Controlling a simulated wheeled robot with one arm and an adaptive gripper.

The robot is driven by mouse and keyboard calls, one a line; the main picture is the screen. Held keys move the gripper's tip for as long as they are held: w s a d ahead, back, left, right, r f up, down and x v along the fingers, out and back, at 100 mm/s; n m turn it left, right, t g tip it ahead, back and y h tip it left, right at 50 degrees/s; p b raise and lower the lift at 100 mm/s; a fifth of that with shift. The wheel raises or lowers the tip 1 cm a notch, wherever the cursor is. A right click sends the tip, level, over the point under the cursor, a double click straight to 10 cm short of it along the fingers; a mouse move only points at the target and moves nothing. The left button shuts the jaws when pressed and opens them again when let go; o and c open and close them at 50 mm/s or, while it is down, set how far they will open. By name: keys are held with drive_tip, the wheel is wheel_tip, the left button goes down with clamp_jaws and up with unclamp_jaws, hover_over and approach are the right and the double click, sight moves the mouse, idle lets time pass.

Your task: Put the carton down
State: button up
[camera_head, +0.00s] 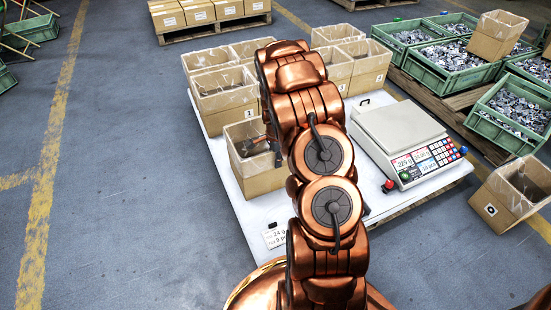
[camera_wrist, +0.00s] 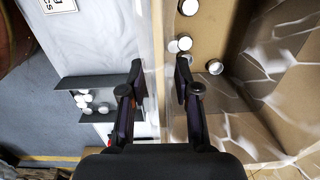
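An open brown carton (camera_head: 257,178) is at the front left of the white table (camera_head: 232,190), upright, with its base appearing to rest on the top. In the wrist view its wall and inside (camera_wrist: 235,105) fill the right half, with a few small round metal parts (camera_wrist: 215,67) in it. My gripper (camera_wrist: 160,80) points down over the carton's rim, one finger outside the wall and one inside. A gap shows between the fingers and the wall, so it looks open. In the head view my arm hides part of the carton.
A scale (camera_head: 400,140) stands right of my arm. Several cartons (camera_head: 224,95) stand behind. A label (camera_head: 275,237) lies at the table's front corner. In the wrist view a dark holder (camera_wrist: 85,84) with pale round parts is left of my gripper. Another carton (camera_head: 512,195) is far right.

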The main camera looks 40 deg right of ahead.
drive_tip(key=shift+r, duration=0.1)
wheel_tip(320, 180, up, 12)
drive_tip(key=p, duration=0.3)
drive_tip(key=shift+f, duration=0.2)
drive_tip(key=s+a+r+n+g, duration=0.1)
drive_tip(key=s+a+r+n, duration=0.6)
drive_tip(key=a, duration=0.3)
drive_tip(key=s+a+r+n+g, duration=0.1)
drive_tip(key=s+a+r+n, duration=0.3)
drive_tip(key=s+a+r, duration=0.45)
drive_tip(key=s+a+r+n+g, duration=0.1)
drive_tip(key=s+a+n, duration=0.4)
drive_tip(key=s, duration=0.4)
drive_tip(key=s+a+r+n+g, duration=0.1)
drive_tip(key=s+a+n, duration=0.4)
drive_tip(key=s, duration=0.5)
drive_tip(key=shift+s, duration=0.2)
drive_tip(key=shift+r, duration=0.25)
